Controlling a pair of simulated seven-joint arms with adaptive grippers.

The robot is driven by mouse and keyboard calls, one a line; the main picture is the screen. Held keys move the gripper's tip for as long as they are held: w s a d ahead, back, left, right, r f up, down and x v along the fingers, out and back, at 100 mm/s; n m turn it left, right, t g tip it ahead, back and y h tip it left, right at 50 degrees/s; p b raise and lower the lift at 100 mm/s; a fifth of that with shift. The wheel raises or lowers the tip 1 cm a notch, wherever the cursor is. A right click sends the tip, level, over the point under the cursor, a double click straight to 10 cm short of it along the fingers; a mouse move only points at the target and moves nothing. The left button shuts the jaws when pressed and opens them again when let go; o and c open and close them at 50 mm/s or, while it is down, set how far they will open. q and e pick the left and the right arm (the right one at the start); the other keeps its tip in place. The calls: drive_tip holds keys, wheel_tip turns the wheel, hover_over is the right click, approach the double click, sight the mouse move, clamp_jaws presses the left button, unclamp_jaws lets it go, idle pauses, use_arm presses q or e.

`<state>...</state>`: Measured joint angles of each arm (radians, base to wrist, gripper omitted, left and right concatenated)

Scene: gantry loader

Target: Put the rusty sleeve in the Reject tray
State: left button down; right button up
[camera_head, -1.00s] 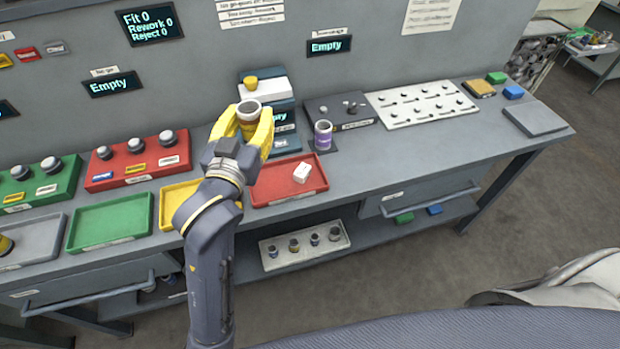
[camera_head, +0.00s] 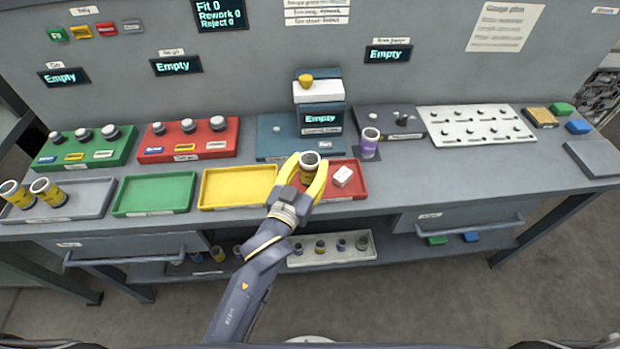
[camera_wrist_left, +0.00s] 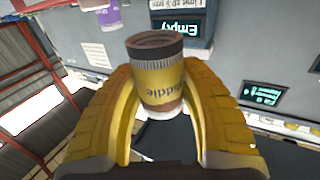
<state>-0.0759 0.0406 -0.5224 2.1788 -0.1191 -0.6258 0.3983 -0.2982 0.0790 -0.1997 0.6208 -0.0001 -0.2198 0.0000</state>
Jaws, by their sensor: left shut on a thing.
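My left gripper (camera_head: 308,172) is shut on a sleeve (camera_head: 309,160) with a yellow band and a dark open top. In the left wrist view the sleeve (camera_wrist_left: 158,78) stands roughly upright between the yellow fingers, with brownish, rusty-looking metal at its lower end. In the head view the gripper and sleeve are over the left end of the red tray (camera_head: 348,193), partly hiding it; the gap below the sleeve cannot be judged. My right gripper is not in view.
A yellow tray (camera_head: 236,204) and a green tray (camera_head: 153,210) lie left of the red one. A grey tray (camera_head: 85,209) at far left holds two yellow-banded sleeves. A purple-banded sleeve (camera_head: 369,146) stands behind right. A gauge station (camera_head: 320,118) stands behind the gripper.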

sight(309, 181)
use_arm(q)
drive_tip(key=shift+f, duration=2.55)
drive_tip(key=shift+f, duration=0.15)
drive_tip(key=c, duration=0.8)
unclamp_jaws()
drive_tip(key=shift+s+a, duration=0.1)
drive_tip(key=shift+s, duration=0.1)
drive_tip(key=v, duration=1.1)
drive_tip(key=shift+s, duration=0.3)
